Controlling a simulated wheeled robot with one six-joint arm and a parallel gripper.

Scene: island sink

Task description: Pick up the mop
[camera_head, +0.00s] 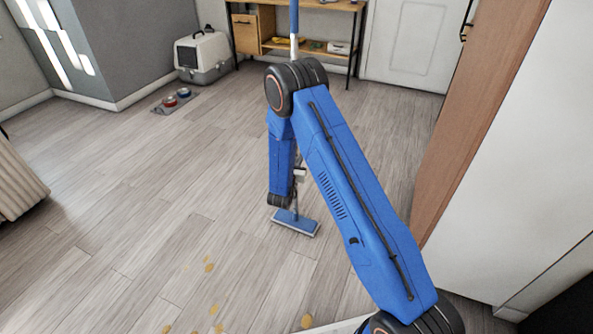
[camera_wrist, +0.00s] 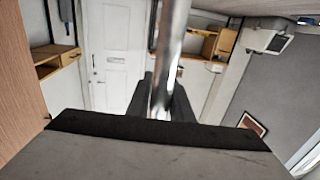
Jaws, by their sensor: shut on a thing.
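The mop has a flat blue head (camera_head: 296,222) low over the wooden floor in the head view. I cannot tell whether the head touches the floor. Its pole stands near upright, with a blue top end showing above my arm; my arm hides the middle. My gripper (camera_head: 299,174) is partly hidden behind my forearm and is shut on the mop's pole. In the wrist view the shiny metal mop pole (camera_wrist: 172,48) runs between the dark fingers of my gripper (camera_wrist: 163,100).
Yellow-brown stains (camera_head: 209,267) spot the floor in front. A wooden shelf table (camera_head: 300,47) stands by the back wall. A wood-sided cabinet (camera_head: 478,120) closes off the right. Open floor lies left.

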